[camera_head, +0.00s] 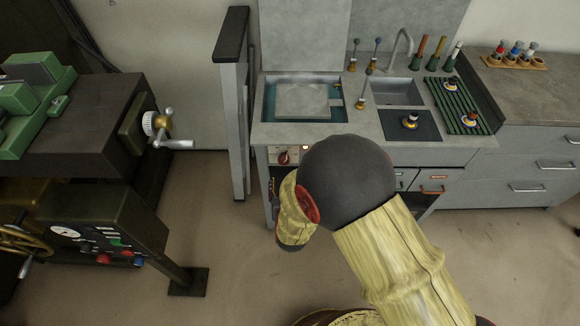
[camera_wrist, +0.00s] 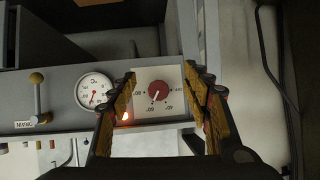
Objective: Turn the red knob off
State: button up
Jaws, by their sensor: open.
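The red knob (camera_wrist: 158,91) sits on a white square dial plate (camera_wrist: 150,72) in the wrist view, with markings around it. An orange light (camera_wrist: 126,116) glows beside the plate. The knob also shows in the head view (camera_head: 284,157), on the front of the grey bench, left of my arm. My gripper (camera_wrist: 160,82) is open, with one yellow-and-black finger on each side of the knob. I see no finger touching it, and the exact gap in depth is unclear. In the head view my arm hides the gripper's fingers.
A round gauge (camera_wrist: 94,90) and a yellow-tipped lever (camera_wrist: 38,94) are left of the plate. In the head view, a grey post (camera_head: 236,110) stands left of the bench. A control box (camera_head: 95,235) with red buttons is at lower left.

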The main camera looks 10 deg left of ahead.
jog(key=w+a+t+b, duration=0.1)
jog(key=w+a+b, duration=0.1)
jog(key=w, duration=0.7)
jog(key=shift+r+t+b, duration=0.35)
jog(key=shift+t+b, duration=0.05)
jog(key=shift+b, duration=0.15)
jog(key=shift+a, duration=0.1)
jog(key=c, duration=1.1)
jog(key=shift+c, duration=0.2)
